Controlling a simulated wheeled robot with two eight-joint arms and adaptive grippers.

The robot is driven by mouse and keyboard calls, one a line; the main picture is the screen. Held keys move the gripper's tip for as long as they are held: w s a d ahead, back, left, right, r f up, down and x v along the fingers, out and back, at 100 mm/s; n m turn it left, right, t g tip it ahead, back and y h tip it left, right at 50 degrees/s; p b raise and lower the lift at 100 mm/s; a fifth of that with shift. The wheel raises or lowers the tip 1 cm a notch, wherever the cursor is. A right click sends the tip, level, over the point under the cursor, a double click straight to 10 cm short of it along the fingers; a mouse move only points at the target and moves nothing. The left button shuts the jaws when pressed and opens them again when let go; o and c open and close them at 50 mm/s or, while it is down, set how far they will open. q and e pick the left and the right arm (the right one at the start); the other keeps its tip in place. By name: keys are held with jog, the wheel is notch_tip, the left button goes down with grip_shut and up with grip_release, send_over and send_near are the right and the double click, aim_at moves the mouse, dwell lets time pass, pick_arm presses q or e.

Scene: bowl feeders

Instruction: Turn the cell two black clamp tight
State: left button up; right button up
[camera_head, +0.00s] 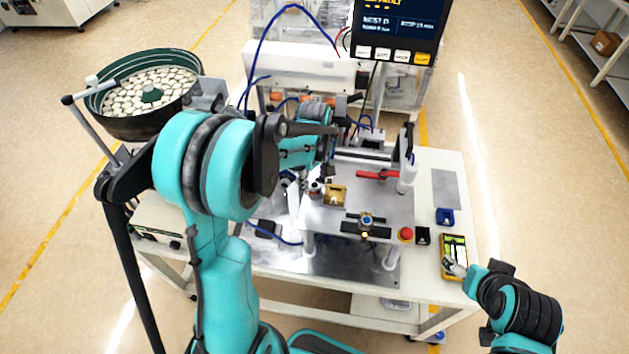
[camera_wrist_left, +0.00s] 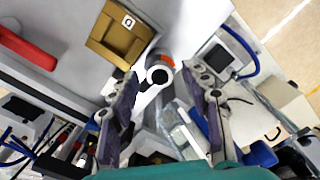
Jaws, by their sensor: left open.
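My left gripper (camera_head: 298,190) is over the left part of the raised plate, partly hidden by its own arm. In the left wrist view its fingers (camera_wrist_left: 166,100) are spread apart with nothing held. Between and beyond the fingertips is a small grey post with an orange mark (camera_wrist_left: 164,62) and a white lever with a dark round end (camera_wrist_left: 158,75); no contact is clear. The post also shows in the head view (camera_head: 316,187). I cannot tell for certain which part is the black clamp.
A brass block (camera_head: 335,195) stands right of the post. A red handle (camera_head: 378,174), a black fixture (camera_head: 366,230), a red button (camera_head: 405,234) and the yellow meter (camera_head: 454,250) lie further right. A bowl feeder (camera_head: 147,125) stands back left.

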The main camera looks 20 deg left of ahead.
pick_arm(q)
grip_shut()
jog(key=shift+m, duration=0.3)
jog(key=m+b, duration=0.1)
jog(key=m, duration=0.1)
jog(key=shift+m, duration=0.4)
jog(key=m+b, duration=0.1)
jog(key=m, duration=0.3)
jog(key=m+b, duration=0.1)
jog(key=m, duration=0.4)
jog(key=shift+m+b, duration=0.5)
jog(key=shift+m, duration=1.4)
